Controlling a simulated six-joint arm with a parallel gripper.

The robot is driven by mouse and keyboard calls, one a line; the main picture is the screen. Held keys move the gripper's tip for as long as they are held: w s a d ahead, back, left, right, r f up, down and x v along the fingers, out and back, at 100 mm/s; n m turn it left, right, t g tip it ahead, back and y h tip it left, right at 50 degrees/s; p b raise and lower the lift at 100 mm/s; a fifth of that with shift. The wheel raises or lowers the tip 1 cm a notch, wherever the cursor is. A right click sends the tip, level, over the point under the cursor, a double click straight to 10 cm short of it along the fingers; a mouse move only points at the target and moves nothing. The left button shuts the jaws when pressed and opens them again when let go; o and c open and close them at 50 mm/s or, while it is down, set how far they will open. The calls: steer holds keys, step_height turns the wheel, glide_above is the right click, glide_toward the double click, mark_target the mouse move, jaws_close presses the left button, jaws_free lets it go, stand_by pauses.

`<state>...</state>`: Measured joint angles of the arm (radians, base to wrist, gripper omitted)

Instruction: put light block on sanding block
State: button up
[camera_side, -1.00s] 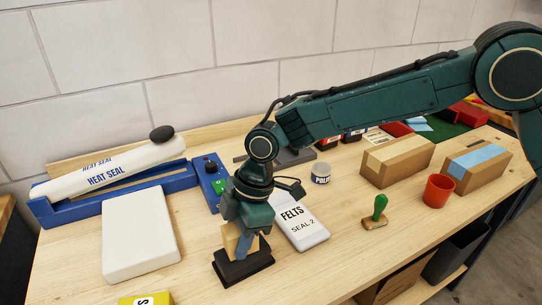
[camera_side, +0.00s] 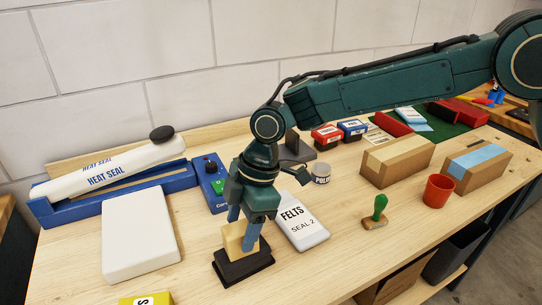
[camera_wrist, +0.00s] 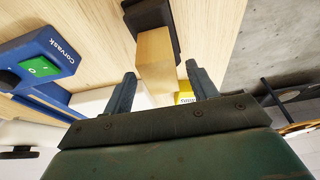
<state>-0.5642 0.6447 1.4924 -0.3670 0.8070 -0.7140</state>
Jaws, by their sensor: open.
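The light wooden block (camera_side: 234,238) rests on top of the dark sanding block (camera_side: 243,268) near the front of the bench. My gripper (camera_side: 244,236) is just above and around the light block, with its fingers open. In the wrist view the light block (camera_wrist: 156,62) stands between and ahead of the two spread fingertips (camera_wrist: 162,80), with a gap on each side. The sanding block (camera_wrist: 150,18) shows beyond it as a dark shape, partly hidden by the light block.
A white slab (camera_side: 140,235) and the blue heat sealer (camera_side: 115,190) lie to the left. A FELTS pouch (camera_side: 298,222) lies close on the right. A green-handled stamp (camera_side: 378,212), a red cup (camera_side: 438,190) and cardboard boxes (camera_side: 397,160) stand farther right. A yellow box (camera_side: 145,299) is in front.

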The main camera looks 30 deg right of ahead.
steer(key=v, duration=0.9)
steer(key=shift+f, duration=0.1)
stand_by(0.3)
steer(key=s+d+r+m+t, duration=0.2)
steer(key=s+d+r+m, duration=0.25)
steer(key=d, duration=0.45)
steer(key=s+d+r+m+t, duration=0.1)
steer(key=s+d+r+m, duration=0.35)
steer(key=d, duration=0.55)
steer(key=s+d+f+m+t+h, duration=0.2)
steer(key=s+d+m, duration=0.7)
steer(key=s+d, duration=0.5)
steer(key=shift+s+f+t+h, duration=0.3)
steer(key=shift+s+f+h, duration=0.4)
steer(key=shift+s, duration=0.3)
